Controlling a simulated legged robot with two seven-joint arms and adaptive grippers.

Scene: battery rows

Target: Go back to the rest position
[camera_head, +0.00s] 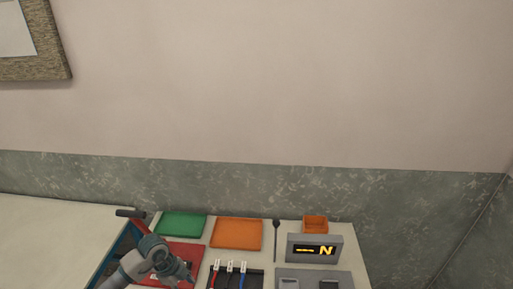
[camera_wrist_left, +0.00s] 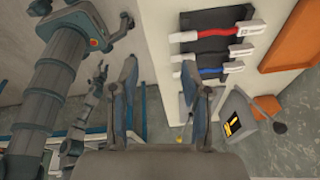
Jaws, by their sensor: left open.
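My left gripper (camera_head: 188,275) is at the bottom of the head view, over the front of the red tray (camera_head: 187,254). In the left wrist view its two fingers (camera_wrist_left: 159,68) are spread apart with nothing between them. The black holder (camera_head: 236,275) with white-ended red, black and blue pieces is just right of the gripper in the head view. The holder also shows at the top of the left wrist view (camera_wrist_left: 212,20). My right gripper cannot be made out in either view.
A green tray (camera_head: 181,225), an orange tray (camera_head: 237,234) and a small orange bin (camera_head: 315,225) stand along the back. A grey box with a lit display (camera_head: 314,249) stands at the right, behind a grey panel (camera_head: 314,273). A pale surface (camera_head: 60,230) at the left is clear.

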